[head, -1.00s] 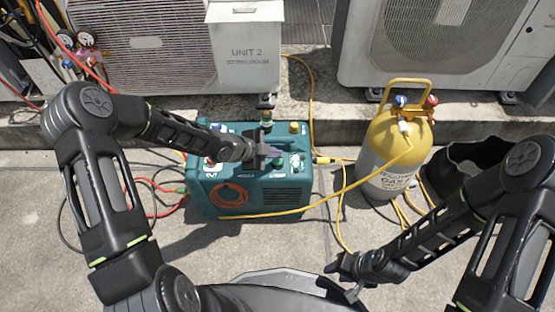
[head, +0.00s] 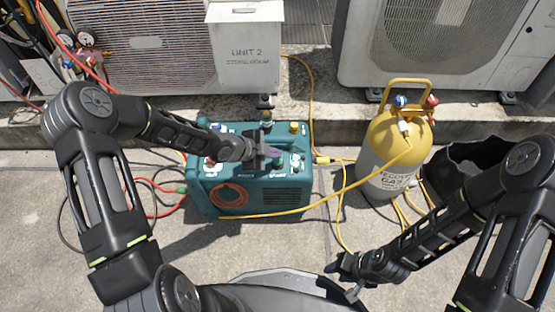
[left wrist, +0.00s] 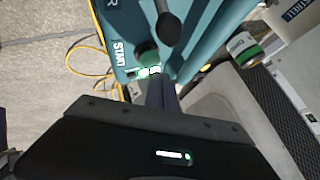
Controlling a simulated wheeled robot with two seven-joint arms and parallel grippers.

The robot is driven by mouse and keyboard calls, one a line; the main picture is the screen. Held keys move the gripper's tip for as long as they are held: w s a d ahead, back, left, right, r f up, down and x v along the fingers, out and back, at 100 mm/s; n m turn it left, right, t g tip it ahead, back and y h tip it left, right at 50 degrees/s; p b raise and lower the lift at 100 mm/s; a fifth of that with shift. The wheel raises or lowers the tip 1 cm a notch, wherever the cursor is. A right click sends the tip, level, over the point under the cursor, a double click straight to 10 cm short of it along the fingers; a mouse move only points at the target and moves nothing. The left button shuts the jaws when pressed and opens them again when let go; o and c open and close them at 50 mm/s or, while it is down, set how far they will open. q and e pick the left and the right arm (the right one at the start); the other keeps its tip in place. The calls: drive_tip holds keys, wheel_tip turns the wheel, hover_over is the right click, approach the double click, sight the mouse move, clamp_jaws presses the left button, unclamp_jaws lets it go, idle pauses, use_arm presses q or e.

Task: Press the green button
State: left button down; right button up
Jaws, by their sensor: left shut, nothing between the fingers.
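The teal machine (head: 258,195) stands on the ground in the middle of the head view, with several knobs and buttons on its top. The green button (left wrist: 147,54) is beside the word START in the left wrist view, and a bright green glow shows at its near edge. In the head view the green button (head: 279,163) is small and partly covered by my left gripper (head: 277,152). My left gripper is shut and empty, its fingertips right at the button; I cannot tell whether they touch it. My right gripper (head: 343,281) is low in front, away from the machine, with its fingers apart.
A yellow-topped gas cylinder (head: 385,160) stands right of the machine. A yellow hose (head: 312,208) crosses the machine's front, and red hoses (head: 160,198) lie at its left. Condenser units (head: 150,45) stand on a ledge behind. The pavement in front is partly clear.

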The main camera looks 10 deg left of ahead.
sight(275, 162)
use_arm(q)
drive_tip(key=shift+f, duration=0.1)
drive_tip(key=shift+f+b, duration=0.3)
drive_tip(key=shift+f+b, duration=0.65)
drive_tip(key=shift+f, duration=0.2)
idle(0.8)
drive_tip(key=shift+r, duration=0.1)
drive_tip(key=shift+r+p, duration=1.15)
wheel_tip(275, 162, up, 5)
drive_tip(key=p, duration=0.4)
drive_tip(key=shift+p, duration=0.35)
idle(0.5)
